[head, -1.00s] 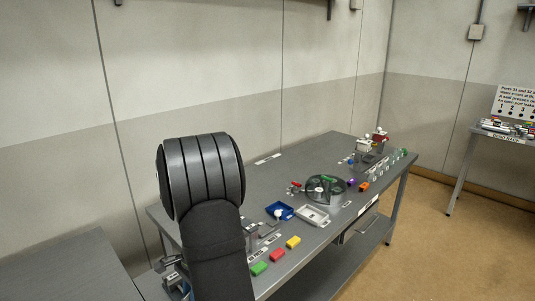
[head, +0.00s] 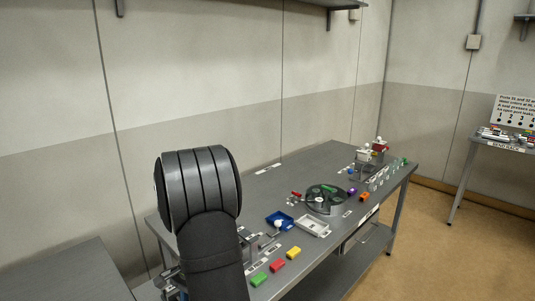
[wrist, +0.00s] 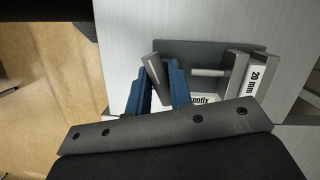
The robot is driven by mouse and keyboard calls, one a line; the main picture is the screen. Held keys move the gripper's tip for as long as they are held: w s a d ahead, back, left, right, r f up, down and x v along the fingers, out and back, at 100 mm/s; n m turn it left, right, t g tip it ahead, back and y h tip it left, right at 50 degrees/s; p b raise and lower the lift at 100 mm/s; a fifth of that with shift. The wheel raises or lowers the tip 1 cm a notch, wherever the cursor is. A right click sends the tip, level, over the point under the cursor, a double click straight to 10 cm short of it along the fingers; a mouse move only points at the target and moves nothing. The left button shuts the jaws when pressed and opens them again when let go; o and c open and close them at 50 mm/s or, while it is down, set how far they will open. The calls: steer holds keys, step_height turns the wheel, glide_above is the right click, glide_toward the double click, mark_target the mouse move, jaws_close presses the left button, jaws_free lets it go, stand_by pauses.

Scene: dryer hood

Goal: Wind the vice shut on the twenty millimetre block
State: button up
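In the wrist view, my gripper (wrist: 158,92) has two blue fingers, one on each side of a tilted grey bar (wrist: 155,74). I cannot tell whether the fingers press on the bar. To the right, a round rod (wrist: 207,72) runs to an upright grey jaw-like piece (wrist: 236,70) of what looks like the vice, over a dark grey base plate (wrist: 210,46). A white face marked "20 mm" (wrist: 262,76) stands just right of that piece. My palm hides the near side. In the head view my arm hides the gripper.
The bench (head: 262,208) holds green (head: 259,279), red (head: 277,266) and yellow (head: 293,253) blocks, a blue tray (head: 279,221), a white tray (head: 312,227) and a round fixture (head: 325,199). The bench edge and floor lie left in the wrist view.

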steer(key=o, duration=0.4)
steer(key=shift+d+f, duration=0.1)
steer(key=shift+f, duration=0.1)
steer(key=shift+r, duration=0.1)
steer(key=shift+r, duration=0.4)
steer(key=shift+s+a+v, duration=0.1)
steer(key=shift+s+v, duration=0.1)
steer(key=shift+v, duration=0.65)
steer(key=shift+s+a+v, duration=0.1)
steer(key=shift+s+v, duration=0.05)
steer(key=shift+v, duration=0.7)
steer(key=shift+s+a+v, duration=0.1)
steer(key=shift+s+v, duration=0.1)
steer(key=shift+v, duration=0.65)
steer(key=shift+a, duration=0.1)
steer(key=x, duration=0.4)
steer(key=w+x, duration=0.1)
steer(key=x, duration=0.1)
steer(key=shift+w+d+f, duration=0.1)
steer(key=shift+w+d, duration=0.05)
steer(key=shift+d, duration=0.2)
steer(key=shift+m, duration=1.2)
